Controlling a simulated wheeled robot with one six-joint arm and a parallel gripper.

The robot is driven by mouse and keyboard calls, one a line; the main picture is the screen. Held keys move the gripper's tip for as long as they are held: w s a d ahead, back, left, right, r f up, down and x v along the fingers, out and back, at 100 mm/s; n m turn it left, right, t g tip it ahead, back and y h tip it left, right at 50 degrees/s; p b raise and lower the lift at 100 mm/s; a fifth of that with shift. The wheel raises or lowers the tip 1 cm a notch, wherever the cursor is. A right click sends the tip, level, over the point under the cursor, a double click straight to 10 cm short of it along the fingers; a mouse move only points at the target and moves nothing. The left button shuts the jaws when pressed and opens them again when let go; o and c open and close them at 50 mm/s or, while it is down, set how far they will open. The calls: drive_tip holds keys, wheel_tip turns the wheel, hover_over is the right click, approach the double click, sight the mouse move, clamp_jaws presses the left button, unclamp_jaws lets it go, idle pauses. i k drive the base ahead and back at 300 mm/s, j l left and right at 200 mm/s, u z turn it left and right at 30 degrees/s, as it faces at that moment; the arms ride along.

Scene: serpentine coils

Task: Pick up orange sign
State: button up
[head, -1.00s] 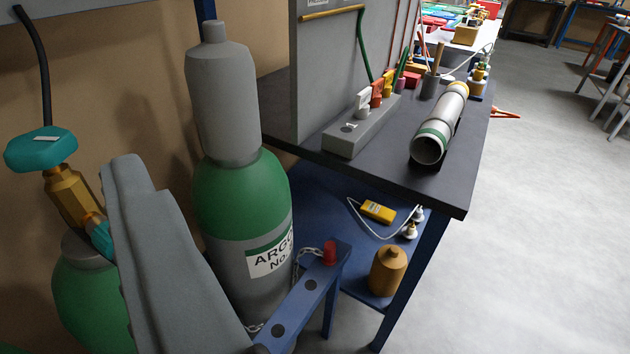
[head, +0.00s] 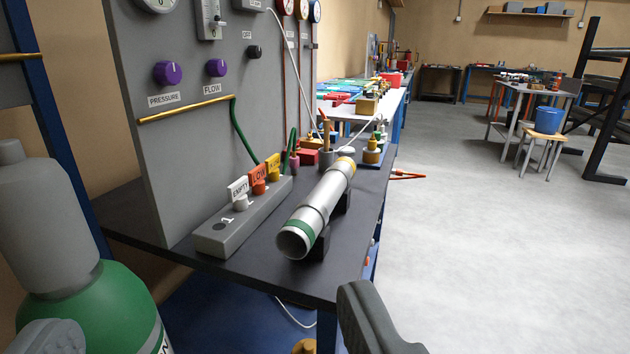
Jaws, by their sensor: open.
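The orange sign (head: 260,173), marked LOW, stands upright on a small orange base in the grey block (head: 215,237) on the dark bench. It is between a white sign (head: 238,187) marked EMPTY in front and a yellow sign (head: 273,162) behind, close to both. My gripper (head: 203,308) is open and empty, its two grey fingers wide apart at the bottom left and bottom right. It is nearer to me than the block and touches none of the signs.
A silver tube (head: 312,215) with a green band lies on black supports right of the block. A grey panel (head: 180,120) with purple knobs rises at left. A grey and green cylinder (head: 85,295) stands at lower left.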

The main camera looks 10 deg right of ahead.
sight(256, 176)
drive_tip(key=i+l, duration=0.1)
drive_tip(key=i, duration=0.45)
drive_tip(key=i+l, duration=0.1)
drive_tip(key=i, duration=0.45)
drive_tip(key=j+u, duration=0.05)
